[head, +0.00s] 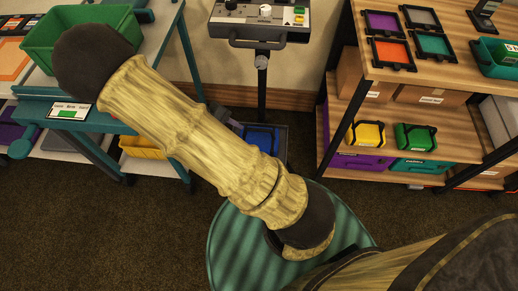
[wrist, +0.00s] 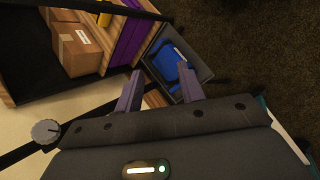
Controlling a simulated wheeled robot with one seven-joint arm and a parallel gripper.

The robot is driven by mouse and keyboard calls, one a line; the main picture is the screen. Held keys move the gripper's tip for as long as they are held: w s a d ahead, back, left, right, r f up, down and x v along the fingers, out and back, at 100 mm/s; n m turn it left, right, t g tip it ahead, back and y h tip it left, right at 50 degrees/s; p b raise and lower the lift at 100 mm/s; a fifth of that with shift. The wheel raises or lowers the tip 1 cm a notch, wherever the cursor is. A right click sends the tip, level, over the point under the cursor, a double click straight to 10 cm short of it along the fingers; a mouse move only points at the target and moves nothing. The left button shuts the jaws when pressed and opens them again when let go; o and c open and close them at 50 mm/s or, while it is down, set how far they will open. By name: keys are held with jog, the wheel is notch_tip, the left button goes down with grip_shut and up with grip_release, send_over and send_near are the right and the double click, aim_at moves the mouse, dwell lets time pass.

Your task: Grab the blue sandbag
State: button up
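The blue sandbag (wrist: 172,62) lies inside a dark grey bin (wrist: 204,73) in the wrist view. In the head view the blue sandbag (head: 261,139) shows just right of my forearm, in the same bin on the floor by the wall. My gripper (wrist: 160,70) is open, with its two purple-grey fingers apart and nothing between them. It points toward the bin, and the sandbag appears beyond the fingertips, nearer the right finger. In the head view my gripper is mostly hidden behind my arm.
A stand with a control box (head: 262,22) rises behind the bin. At right, a wooden shelf (head: 425,95) holds a yellow bag (head: 367,134), a green bag (head: 415,137) and trays. At left, a teal-framed table carries a green crate (head: 60,45). Brown carpet is open in front.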

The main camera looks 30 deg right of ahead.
aim_at(256, 131)
jog(key=w+f+n+t+h+b, duration=0.1)
jog(key=w+f+h+b, duration=0.1)
jog(key=f+h+b, duration=0.1)
jog(key=w+a+f+n+t+h+b, duration=0.1)
jog(key=w+f+n+t+h+b, duration=0.1)
jog(key=f+b, duration=0.4)
notch_tip(256, 131, down, 3)
jog(key=shift+w+a+r+h, duration=0.2)
jog(key=shift+w+h, duration=0.4)
jog(key=shift+w, duration=0.2)
jog(key=b+x, duration=0.4)
jog(key=x, duration=0.8)
jog(key=shift+f, duration=0.1)
jog(key=shift+w+d, duration=0.1)
jog(key=shift+d, duration=0.1)
jog(key=shift+f, duration=0.1)
